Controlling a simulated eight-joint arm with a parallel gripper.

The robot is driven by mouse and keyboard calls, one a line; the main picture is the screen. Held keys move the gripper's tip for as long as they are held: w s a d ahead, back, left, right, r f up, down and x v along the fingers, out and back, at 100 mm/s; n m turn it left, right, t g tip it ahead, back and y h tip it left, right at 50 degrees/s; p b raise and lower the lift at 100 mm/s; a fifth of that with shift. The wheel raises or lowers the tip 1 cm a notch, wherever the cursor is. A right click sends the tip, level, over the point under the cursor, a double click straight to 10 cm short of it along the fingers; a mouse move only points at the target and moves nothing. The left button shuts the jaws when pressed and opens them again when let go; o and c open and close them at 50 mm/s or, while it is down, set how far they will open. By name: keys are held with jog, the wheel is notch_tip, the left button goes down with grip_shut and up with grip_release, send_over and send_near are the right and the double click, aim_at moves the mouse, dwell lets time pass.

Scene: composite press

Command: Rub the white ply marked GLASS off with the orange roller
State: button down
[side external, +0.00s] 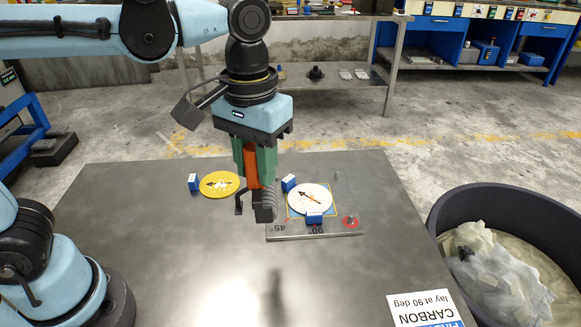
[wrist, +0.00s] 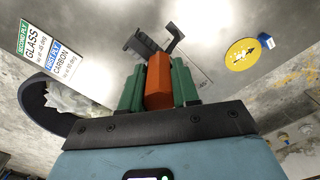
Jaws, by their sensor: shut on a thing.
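My gripper (side external: 255,172) is shut on the orange handle of the roller (side external: 252,165), which hangs above the table. The dark roller head (side external: 264,205) is at its lower end, just left of the white ply in the side view. It looks raised, but I cannot tell the exact gap. The roller also shows in the wrist view (wrist: 158,75) between the green fingers. The round white ply (side external: 307,200) with a dark arrow lies on a grey plate (side external: 285,237) marked 45 and 90. Its lettering is too small to read. The wrist view does not show this ply.
A yellow disc (side external: 217,187) with a blue tab (side external: 193,182) lies left on the table. Blue tabs (side external: 289,183) (side external: 314,217) sit by the white ply, and a red knob (side external: 350,221) is on the plate. A card (side external: 424,309) lies front right. A dark bin (side external: 445,205) stands right.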

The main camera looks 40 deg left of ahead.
jog(key=w+a+f, duration=0.1)
jog(key=w+f, duration=0.2)
jog(key=w, duration=0.6)
jog(key=w+a+f, duration=0.2)
jog(key=w, duration=0.7)
jog(key=shift+w+d+f, duration=0.1)
jog(key=shift+f, duration=1.3)
jog(key=shift+d+f, duration=0.1)
jog(key=shift+f, duration=1.3)
jog(key=shift+f, duration=0.6)
jog(key=shift+s+f, duration=0.1)
jog(key=shift+s, duration=1.9)
jog(key=shift+w, duration=0.1)
